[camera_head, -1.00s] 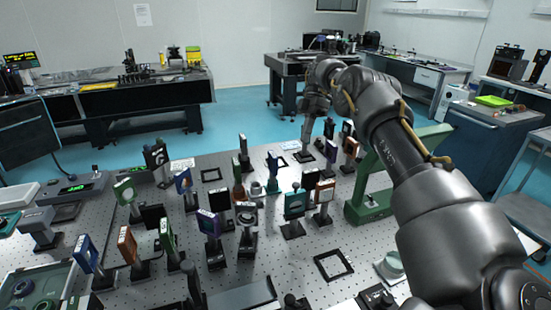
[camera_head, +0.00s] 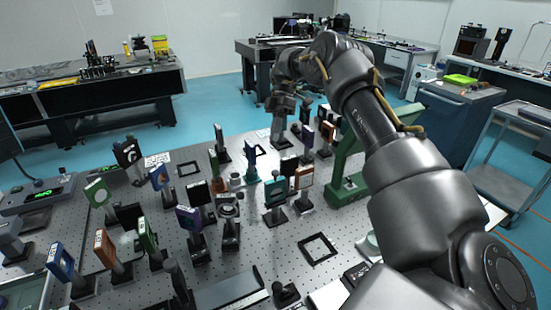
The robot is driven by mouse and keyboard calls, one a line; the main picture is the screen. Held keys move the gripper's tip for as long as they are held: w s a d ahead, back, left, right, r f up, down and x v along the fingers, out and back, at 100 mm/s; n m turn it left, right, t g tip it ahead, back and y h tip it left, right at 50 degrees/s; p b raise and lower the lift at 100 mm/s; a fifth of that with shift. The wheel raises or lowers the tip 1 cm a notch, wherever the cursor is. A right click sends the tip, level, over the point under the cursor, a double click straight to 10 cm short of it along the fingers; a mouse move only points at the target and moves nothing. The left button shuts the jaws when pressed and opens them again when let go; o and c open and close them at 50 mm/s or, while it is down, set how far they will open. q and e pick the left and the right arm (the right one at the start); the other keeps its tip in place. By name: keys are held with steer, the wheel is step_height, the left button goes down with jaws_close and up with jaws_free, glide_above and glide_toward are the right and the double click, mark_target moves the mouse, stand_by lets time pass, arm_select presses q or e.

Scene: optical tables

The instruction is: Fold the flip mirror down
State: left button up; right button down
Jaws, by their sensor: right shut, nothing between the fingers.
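My right gripper (camera_head: 277,134) points down over the far part of the perforated optical table (camera_head: 262,262), with its fingers shut and empty. A small upright mount with a blue part (camera_head: 252,160) stands just left of and below the fingertips in the picture. A dark upright mount (camera_head: 221,145) stands farther left. Several dark and orange-edged mounts (camera_head: 305,136) stand to the right of the gripper. I cannot tell which of these small mounts is the flip mirror, nor whether the fingers touch one. My left gripper is out of view.
Many upright mounts crowd the table, such as a purple one (camera_head: 190,219), a teal one (camera_head: 275,191) and a ring mount (camera_head: 229,207). A green bracket (camera_head: 348,187) stands under my right arm. A black square frame (camera_head: 318,250) lies flat on a clearer patch.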

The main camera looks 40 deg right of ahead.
mark_target(275, 186)
arm_select(q)
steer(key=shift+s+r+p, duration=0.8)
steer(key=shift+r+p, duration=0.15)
steer(key=shift+p, duration=0.05)
arm_select(e)
steer(key=s+a+f, duration=0.4)
steer(key=f, duration=0.1)
steer(key=shift+s+a+f, duration=0.15)
steer(key=shift+f, duration=0.15)
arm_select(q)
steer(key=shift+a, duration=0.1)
arm_select(e)
steer(key=shift+s, duration=0.15)
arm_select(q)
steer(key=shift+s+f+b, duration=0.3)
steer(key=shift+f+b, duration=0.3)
arm_select(e)
steer(key=shift+s+a+r+t, duration=0.15)
steer(key=shift+s+r+t, duration=0.05)
steer(key=shift+s+t, duration=0.25)
